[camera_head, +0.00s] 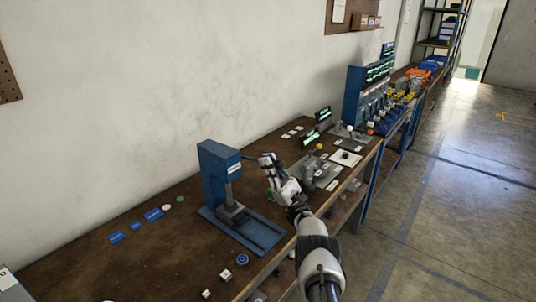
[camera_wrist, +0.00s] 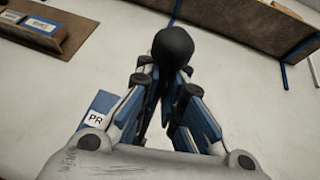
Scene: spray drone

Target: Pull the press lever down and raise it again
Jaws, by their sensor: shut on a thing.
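The blue press (camera_head: 211,175) stands upright on the brown bench in the head view, with its base plate (camera_head: 262,232) reaching toward the front edge. Its dark lever sticks out to the right from the press head toward my gripper (camera_head: 266,160). In the wrist view, the round black lever knob (camera_wrist: 173,46) sits at the fingertips of my gripper (camera_wrist: 162,72), which is shut on it. The lever's rod is mostly hidden behind the fingers. A blue part of the press with a white label (camera_wrist: 95,118) shows at the lower left there.
Blue cards (camera_head: 153,214) and small blocks (camera_head: 226,275) lie on the bench (camera_head: 150,255) around the press. A grey fixture (camera_head: 318,172) and a white plate (camera_head: 345,158) stand to the right of my arm. A blue rack (camera_head: 354,95) is farther back. The floor to the right is clear.

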